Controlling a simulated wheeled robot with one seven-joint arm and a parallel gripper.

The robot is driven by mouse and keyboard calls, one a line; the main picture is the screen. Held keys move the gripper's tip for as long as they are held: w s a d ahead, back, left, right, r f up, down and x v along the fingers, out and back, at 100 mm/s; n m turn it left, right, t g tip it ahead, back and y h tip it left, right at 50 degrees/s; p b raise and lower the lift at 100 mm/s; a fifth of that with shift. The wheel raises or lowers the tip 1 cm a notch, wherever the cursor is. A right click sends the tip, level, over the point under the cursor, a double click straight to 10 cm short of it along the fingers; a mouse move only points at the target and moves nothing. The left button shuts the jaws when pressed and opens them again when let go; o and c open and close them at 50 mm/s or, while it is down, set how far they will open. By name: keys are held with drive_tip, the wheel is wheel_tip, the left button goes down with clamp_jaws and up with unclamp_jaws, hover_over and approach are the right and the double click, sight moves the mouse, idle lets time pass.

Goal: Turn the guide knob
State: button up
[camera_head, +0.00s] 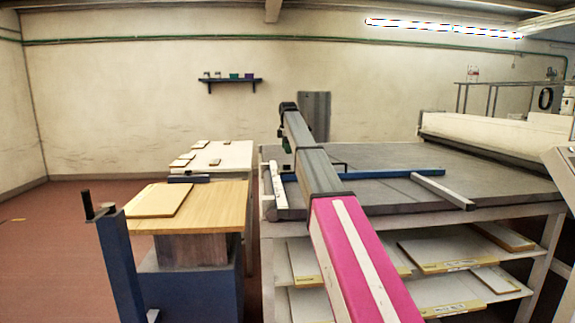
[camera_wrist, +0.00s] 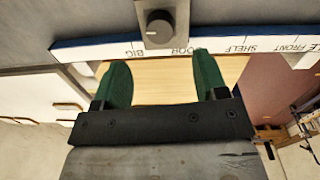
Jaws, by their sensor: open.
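The guide knob (camera_wrist: 158,28) is a dark round knob on a grey mount at the top middle of the wrist view. A small pale mark shows on its face. A white label strip (camera_wrist: 222,45) with blue edges runs below it, with words such as BIG, DOOR, SHELF and FRONT. My gripper (camera_wrist: 161,60) is open, its green fingers spread and empty, with the tips just short of the strip and the knob centred ahead between them. In the head view my gripper (camera_head: 286,153) is mostly behind my arm, beside the table's left end; the knob is hidden there.
A grey table (camera_head: 390,158) with a blue bar (camera_head: 375,174) and a pale bar (camera_head: 442,190) lies to the right, with boards on shelves below. A wooden-topped stand (camera_head: 215,205) and a blue post with a crank (camera_head: 115,250) are at left.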

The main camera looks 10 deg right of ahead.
sight(287, 167)
drive_tip(key=f, duration=0.8)
drive_tip(key=shift+w+a, duration=0.1)
drive_tip(key=shift+w, duration=0.15)
drive_tip(key=shift+r, duration=0.1)
drive_tip(key=c, duration=0.9)
